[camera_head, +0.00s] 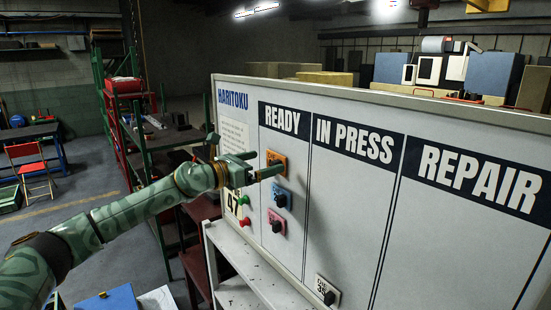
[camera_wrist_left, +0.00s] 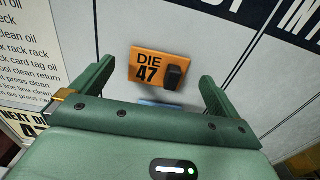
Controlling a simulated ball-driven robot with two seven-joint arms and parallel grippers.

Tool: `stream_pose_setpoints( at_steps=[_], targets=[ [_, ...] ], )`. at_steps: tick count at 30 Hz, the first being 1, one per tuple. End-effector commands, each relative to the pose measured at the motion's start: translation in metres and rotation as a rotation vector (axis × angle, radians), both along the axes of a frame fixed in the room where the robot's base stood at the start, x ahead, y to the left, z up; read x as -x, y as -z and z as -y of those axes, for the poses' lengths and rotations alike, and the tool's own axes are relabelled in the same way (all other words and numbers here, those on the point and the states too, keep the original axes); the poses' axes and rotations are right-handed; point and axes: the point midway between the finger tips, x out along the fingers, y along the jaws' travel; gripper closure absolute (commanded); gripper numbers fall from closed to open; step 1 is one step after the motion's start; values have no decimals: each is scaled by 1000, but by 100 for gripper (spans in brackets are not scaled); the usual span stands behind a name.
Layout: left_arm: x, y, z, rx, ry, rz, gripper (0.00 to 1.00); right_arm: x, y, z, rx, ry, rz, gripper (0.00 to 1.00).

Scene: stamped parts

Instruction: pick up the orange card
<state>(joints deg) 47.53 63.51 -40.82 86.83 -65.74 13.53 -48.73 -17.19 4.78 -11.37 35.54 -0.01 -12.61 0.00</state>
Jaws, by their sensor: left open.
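The orange card (camera_head: 276,158) is on the white board, in the READY column, at the top of a stack of cards. In the left wrist view the orange card (camera_wrist_left: 146,62) reads DIE 47 and has a dark knob on its right side. My left gripper (camera_head: 257,165) is in front of the board by the orange card. In the left wrist view its fingers (camera_wrist_left: 156,72) are apart, one on each side of the card, with nothing held between them. My right gripper is not in view.
Below the orange card are a blue card (camera_head: 281,197) and a pinkish-red card (camera_head: 276,222), each with a dark knob. A white card (camera_head: 327,291) is low in the IN PRESS column. A light shelf (camera_head: 240,294) stands beneath the board (camera_head: 430,235).

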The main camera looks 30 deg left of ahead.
Motion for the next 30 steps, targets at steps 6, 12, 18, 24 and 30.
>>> stream_pose_setpoints(
  at_steps=[6, 12, 18, 24, 30],
  targets=[
    [-22, -1, 9, 0, 0, 1, 0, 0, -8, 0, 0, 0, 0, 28],
    [-22, 0, 9, -1, 0, 0, 0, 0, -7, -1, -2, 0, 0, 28],
    [-22, 0, 8, -1, -1, 0, 46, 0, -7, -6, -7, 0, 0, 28],
    [-22, 0, 8, -1, -1, 1, 46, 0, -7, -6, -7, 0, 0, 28],
    [-19, -7, 7, -2, -1, 3, 46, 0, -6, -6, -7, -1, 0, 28]
  ],
)
